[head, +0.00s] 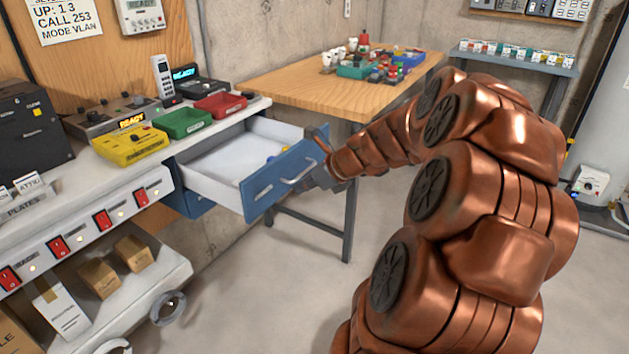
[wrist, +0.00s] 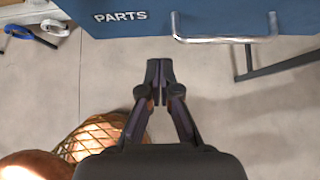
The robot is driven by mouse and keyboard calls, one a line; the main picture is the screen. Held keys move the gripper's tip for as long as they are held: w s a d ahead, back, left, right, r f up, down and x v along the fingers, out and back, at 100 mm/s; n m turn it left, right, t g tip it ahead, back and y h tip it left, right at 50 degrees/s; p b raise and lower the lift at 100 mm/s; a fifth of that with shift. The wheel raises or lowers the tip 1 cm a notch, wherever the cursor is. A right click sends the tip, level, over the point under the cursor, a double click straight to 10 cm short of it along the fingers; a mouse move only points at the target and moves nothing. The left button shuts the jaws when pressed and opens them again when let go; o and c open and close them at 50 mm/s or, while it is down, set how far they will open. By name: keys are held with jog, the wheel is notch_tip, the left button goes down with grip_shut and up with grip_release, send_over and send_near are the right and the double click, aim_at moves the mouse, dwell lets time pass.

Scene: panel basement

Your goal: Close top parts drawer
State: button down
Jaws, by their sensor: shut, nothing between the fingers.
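The top parts drawer (head: 273,184) is pulled well out from under the bench top. It has a blue front, a metal bar handle and a white inside with a small blue and yellow item near the front. In the wrist view its blue front (wrist: 200,22) reads PARTS, and the handle (wrist: 225,39) crosses near the top. My gripper (wrist: 160,68) is shut and empty, just below and short of the handle in that view. In the head view my gripper (head: 318,178) is close to the drawer front. Whether it touches the front cannot be told.
Another blue drawer front (head: 190,203) sits below, pushed in. The floor in front is clear.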

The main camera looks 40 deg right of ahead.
aim_at(276, 188)
jog(key=shift+w+a+f, duration=0.25)
jog(key=shift+w+f, duration=0.05)
jog(key=shift+w, duration=0.6)
jog(key=shift+w+a+f, duration=0.2)
jog(key=shift+w+f, duration=0.1)
jog(key=shift+w, duration=0.65)
jog(key=shift+w+a+f, duration=0.25)
jog(key=shift+w+f, duration=0.05)
jog(key=shift+w, duration=0.6)
jog(key=shift+w+r, duration=0.1)
jog(key=shift+w, duration=0.05)
